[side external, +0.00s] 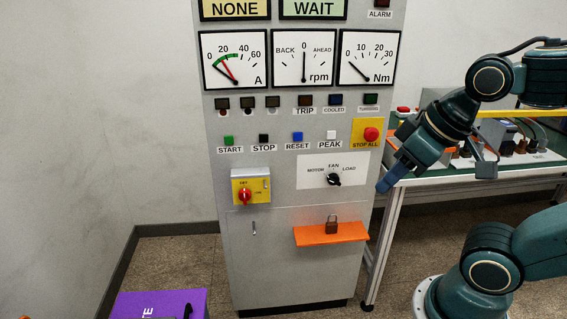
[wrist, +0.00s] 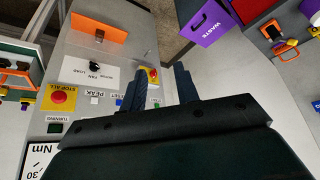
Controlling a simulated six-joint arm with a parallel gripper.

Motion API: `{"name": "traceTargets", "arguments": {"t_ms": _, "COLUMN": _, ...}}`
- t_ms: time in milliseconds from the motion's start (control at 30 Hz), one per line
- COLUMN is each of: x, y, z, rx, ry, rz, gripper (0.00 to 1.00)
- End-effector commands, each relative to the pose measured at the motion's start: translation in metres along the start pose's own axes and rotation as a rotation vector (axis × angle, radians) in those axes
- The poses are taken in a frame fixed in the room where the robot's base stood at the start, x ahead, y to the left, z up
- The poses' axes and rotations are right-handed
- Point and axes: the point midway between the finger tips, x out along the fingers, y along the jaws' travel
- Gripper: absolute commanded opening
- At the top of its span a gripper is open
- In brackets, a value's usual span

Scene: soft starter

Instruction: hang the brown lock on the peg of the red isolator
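The brown lock (side external: 331,225) stands upright on an orange shelf (side external: 305,236) on the lower cabinet front; it also shows in the wrist view (wrist: 99,36). The red isolator (side external: 244,196) is a red knob on a yellow plate, left of and above the shelf. A small grey fitting, perhaps the peg, is at the plate's right side. In the wrist view the isolator (wrist: 153,74) is partly hidden behind a finger. My gripper (side external: 384,186) is in the air right of the cabinet, apart from the lock. In the wrist view its fingers (wrist: 165,78) are spread, with nothing between them.
The cabinet carries a FAN selector (side external: 333,179), several buttons and a yellow STOP ALL plate (side external: 367,132). A purple WASTE box (side external: 160,304) stands at the lower left. A bench (side external: 410,182) with items is at right. The space before the shelf looks clear.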

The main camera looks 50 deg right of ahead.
Motion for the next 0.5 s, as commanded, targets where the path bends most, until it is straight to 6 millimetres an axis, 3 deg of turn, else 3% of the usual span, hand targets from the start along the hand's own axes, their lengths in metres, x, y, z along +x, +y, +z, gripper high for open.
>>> {"name": "traceTargets", "arguments": {"t_ms": 33, "x": 0.001, "y": 0.001, "z": -0.002, "rx": 0.006, "ry": 0.0, "rz": 0.002, "gripper": 0.41}}
{"name": "traceTargets", "arguments": {"t_ms": 100, "x": 0.004, "y": 0.002, "z": -0.006, "rx": 0.017, "ry": 0.001, "rz": 0.007, "gripper": 0.55}}
{"name": "traceTargets", "arguments": {"t_ms": 133, "x": 0.006, "y": 0.003, "z": -0.009, "rx": 0.024, "ry": 0.002, "rz": 0.01, "gripper": 0.56}}
{"name": "traceTargets", "arguments": {"t_ms": 500, "x": 0.049, "y": 0.029, "z": -0.059, "rx": 0.166, "ry": 0.031, "rz": 0.075, "gripper": 0.56}}
